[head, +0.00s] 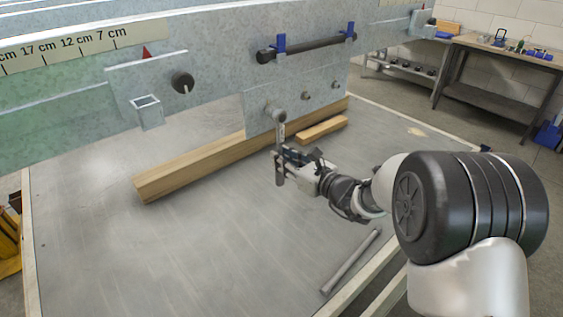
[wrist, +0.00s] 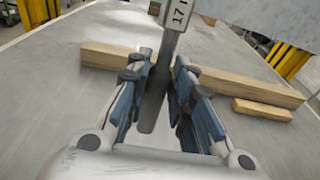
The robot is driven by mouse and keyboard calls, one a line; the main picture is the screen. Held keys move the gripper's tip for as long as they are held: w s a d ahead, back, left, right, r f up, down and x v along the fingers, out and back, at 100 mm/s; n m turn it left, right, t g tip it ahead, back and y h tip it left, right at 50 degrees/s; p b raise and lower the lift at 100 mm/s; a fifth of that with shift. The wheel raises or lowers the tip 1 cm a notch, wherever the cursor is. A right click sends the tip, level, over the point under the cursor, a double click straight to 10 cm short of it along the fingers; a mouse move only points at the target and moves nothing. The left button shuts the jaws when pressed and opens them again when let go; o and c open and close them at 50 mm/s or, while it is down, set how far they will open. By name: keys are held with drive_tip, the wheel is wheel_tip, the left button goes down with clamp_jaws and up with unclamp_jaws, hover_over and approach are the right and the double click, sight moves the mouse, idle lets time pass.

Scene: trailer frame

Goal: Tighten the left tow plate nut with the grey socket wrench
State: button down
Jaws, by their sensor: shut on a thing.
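The grey socket wrench (head: 279,174) hangs upright, its handle pointing down. My gripper (head: 286,157) is shut on its handle. In the wrist view the wrench (wrist: 153,110) passes between the fingers (wrist: 166,78), with a label reading 17 near its top. The tow plate (head: 318,100) is a flat grey plate on the side of the frame. The middle nut (head: 306,96) and right nut (head: 335,84) show bare.
A long wooden beam (head: 190,171) and a short block (head: 321,129) lie below the frame. A grey rod (head: 350,262) lies near the table's right edge. Blue clamps (head: 280,43) hold a dark bar (head: 305,48) above the plate. The table's front left is clear.

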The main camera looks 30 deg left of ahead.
drive_tip(key=shift+r, duration=0.1)
drive_tip(key=shift+s+a+m+p, duration=0.35)
drive_tip(key=shift+s+m+p, duration=0.3)
drive_tip(key=shift+s+m, duration=0.2)
drive_tip(key=shift+s, duration=0.1)
drive_tip(key=shift+w+d+n+b, duration=0.1)
drive_tip(key=shift+w+n+b, duration=0.2)
drive_tip(key=shift+b, duration=0.35)
drive_tip(key=c, duration=2)
unclamp_jaws()
clamp_jaws()
